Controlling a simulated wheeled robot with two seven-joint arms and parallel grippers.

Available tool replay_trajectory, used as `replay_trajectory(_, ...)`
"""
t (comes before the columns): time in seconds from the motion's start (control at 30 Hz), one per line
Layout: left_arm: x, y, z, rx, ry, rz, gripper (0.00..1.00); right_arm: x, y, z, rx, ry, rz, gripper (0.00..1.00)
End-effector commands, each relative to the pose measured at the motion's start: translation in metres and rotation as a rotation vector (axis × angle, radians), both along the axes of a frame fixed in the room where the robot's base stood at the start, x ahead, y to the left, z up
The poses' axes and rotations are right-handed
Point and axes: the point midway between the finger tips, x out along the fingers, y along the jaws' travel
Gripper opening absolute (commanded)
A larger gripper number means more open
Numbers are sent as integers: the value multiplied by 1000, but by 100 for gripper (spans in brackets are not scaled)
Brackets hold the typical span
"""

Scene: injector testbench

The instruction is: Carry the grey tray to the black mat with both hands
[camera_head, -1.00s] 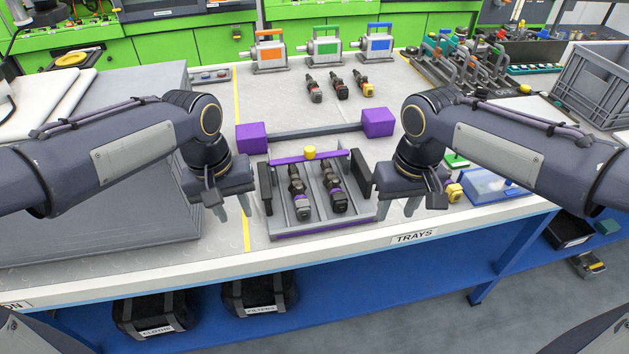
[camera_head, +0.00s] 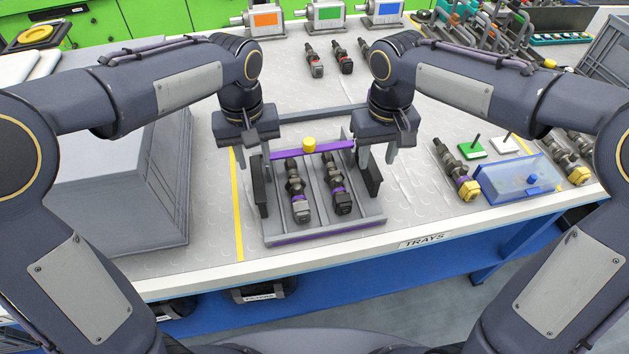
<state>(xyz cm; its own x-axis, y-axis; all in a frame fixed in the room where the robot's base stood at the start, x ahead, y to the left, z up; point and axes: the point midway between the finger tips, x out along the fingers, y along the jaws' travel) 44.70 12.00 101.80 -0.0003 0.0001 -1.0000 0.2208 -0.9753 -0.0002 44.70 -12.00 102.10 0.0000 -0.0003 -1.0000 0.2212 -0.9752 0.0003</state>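The grey tray (camera_head: 325,228) with purple edges lies on the bench near its front edge. It holds two dark injectors, a left one (camera_head: 298,192) and a right one (camera_head: 338,190), and has a purple crossbar with a yellow knob (camera_head: 309,145). My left gripper (camera_head: 253,158) is open by the upper end of the left handle. My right gripper (camera_head: 378,156) is open by the upper end of the right handle. I cannot tell whether either touches. I cannot make out a black mat.
A large grey block (camera_head: 120,190) stands left of the tray, beyond a yellow line (camera_head: 237,215). To the right are a loose injector (camera_head: 456,170) and a blue translucent box (camera_head: 518,180). Pumps with coloured panels (camera_head: 325,15) stand behind.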

Motion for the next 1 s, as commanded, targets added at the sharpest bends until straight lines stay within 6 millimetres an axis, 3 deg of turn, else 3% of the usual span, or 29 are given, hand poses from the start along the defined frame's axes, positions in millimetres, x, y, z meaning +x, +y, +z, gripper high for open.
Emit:
replay_trajectory(0.3,-1,1,-47,2,5,0,33,-1,-1,-47,-1,5,0,40)
replay_trajectory(0.5,0,0,-68,1,1,0,33,-1,0,-68,-1,3,0,40)
replay_trajectory(0.87,0,0,-74,0,0,1,33,0,0,-74,0,0,0,40)
replay_trajectory(1.0,0,0,-73,0,0,0,18,0,0,-74,0,0,0,26)
